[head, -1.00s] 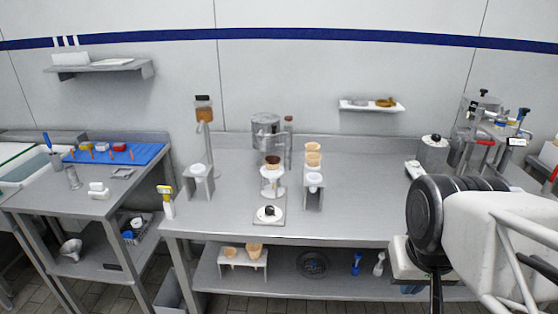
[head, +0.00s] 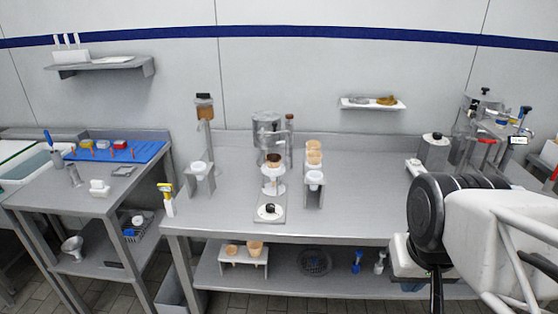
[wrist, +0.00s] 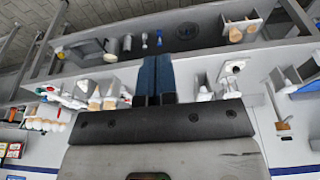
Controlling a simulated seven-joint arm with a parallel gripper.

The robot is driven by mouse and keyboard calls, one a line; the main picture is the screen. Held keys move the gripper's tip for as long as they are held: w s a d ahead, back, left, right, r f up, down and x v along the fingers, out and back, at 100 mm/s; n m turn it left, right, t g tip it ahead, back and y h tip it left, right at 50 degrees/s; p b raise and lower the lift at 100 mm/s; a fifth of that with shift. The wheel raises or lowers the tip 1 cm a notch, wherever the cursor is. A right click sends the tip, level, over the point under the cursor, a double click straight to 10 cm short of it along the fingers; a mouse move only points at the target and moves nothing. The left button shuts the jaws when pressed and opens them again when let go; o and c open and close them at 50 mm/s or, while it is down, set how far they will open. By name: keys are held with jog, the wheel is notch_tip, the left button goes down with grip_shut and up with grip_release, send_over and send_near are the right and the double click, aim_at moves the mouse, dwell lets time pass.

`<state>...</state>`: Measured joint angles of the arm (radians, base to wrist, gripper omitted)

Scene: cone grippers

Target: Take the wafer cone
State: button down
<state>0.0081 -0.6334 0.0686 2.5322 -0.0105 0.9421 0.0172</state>
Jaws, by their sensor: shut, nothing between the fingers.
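Tan cones stand in several places, and I cannot tell by look which is the wafer cone. A pair of stacked cones (head: 314,152) is in a stand on the counter in the head view. Two more, a left shelf cone (head: 232,250) and a right shelf cone (head: 255,247), sit in a white rack on the lower shelf. The shelf cones show upside down in the wrist view (wrist: 236,33). Another pair of tan cones (wrist: 102,101) shows at left there. My gripper (wrist: 155,60) has its blue fingers together, empty, apart from all cones. In the head view my arm hides the gripper.
The steel counter (head: 370,200) has free room right of the cone stand. A scale (head: 268,212) and white holder (head: 198,172) stand left of it. On the lower shelf are a dark round grid (head: 314,262) and a blue tool (head: 357,262). A side table (head: 60,205) stands left.

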dwell(0.3)
jog(key=shift+c, duration=0.8)
grip_release()
jog(key=w+a+n+t, duration=0.1)
jog(key=w+a+t, duration=0.2)
jog(key=w, duration=1.2)
jog(key=w+a+n+t, duration=0.15)
jog(key=w+a, duration=0.25)
jog(key=w, duration=1)
jog(key=w+a+f+n+t+y, duration=0.1)
jog(key=w+a+f, duration=0.3)
jog(key=w+a, duration=0.4)
jog(key=w+a+f+n+t+y, duration=0.1)
jog(key=w+a+f+t+y, duration=0.2)
jog(key=w+a, duration=0.6)
jog(key=w+f+y, duration=0.1)
jog(key=w, duration=0.5)
jog(key=shift+a+f+t, duration=0.2)
jog(key=shift+f+t, duration=0.1)
jog(key=shift+t, duration=0.05)
jog(key=shift+w, duration=0.1)
